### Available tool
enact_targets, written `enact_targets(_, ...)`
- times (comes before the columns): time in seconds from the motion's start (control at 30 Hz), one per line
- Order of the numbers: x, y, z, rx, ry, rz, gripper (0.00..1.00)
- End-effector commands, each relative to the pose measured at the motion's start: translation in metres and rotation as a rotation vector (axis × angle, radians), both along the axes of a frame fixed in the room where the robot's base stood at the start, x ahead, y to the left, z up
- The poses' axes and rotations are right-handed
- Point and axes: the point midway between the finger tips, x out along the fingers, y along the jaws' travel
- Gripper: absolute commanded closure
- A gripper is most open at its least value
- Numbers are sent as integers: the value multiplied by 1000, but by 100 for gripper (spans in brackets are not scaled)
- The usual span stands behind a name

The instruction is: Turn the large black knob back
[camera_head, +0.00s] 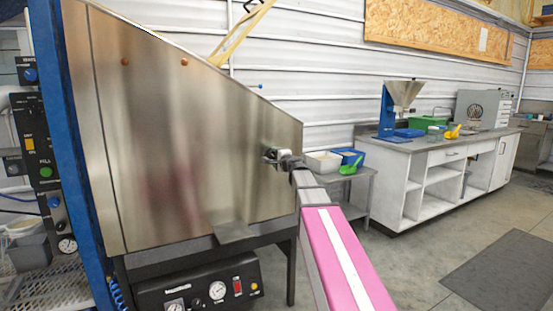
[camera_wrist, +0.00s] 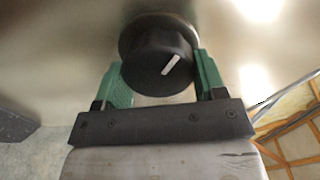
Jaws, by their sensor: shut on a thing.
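The large black knob (camera_wrist: 160,58) sits on the steel side of the hopper, with a white pointer mark on its face. In the wrist view the mark slants from lower left to upper right. My gripper (camera_wrist: 164,75) has a green finger on each side of the knob and is shut on it. In the head view my gripper (camera_head: 273,157) reaches the right part of the hopper's steel panel (camera_head: 180,140). The knob itself is hidden there by my gripper and wrist.
A control box (camera_head: 200,288) with gauges is under the hopper. A blue post (camera_head: 70,160) stands at left.

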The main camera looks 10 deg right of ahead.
Motion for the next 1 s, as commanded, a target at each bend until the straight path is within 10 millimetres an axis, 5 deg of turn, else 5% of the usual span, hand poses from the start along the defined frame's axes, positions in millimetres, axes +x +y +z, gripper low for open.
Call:
enact_targets(0.13, -1, 1, -1, 0, 1, 2, 59)
enact_targets(0.17, -1, 1, -1, 0, 1, 2, 32)
enact_targets(0.23, -1, 1, -1, 0, 1, 2, 10)
enact_targets(0.67, -6, -1, 0, 1, 0, 0, 10)
enact_targets(1.0, -54, -16, -1, 1, 0, -1, 10)
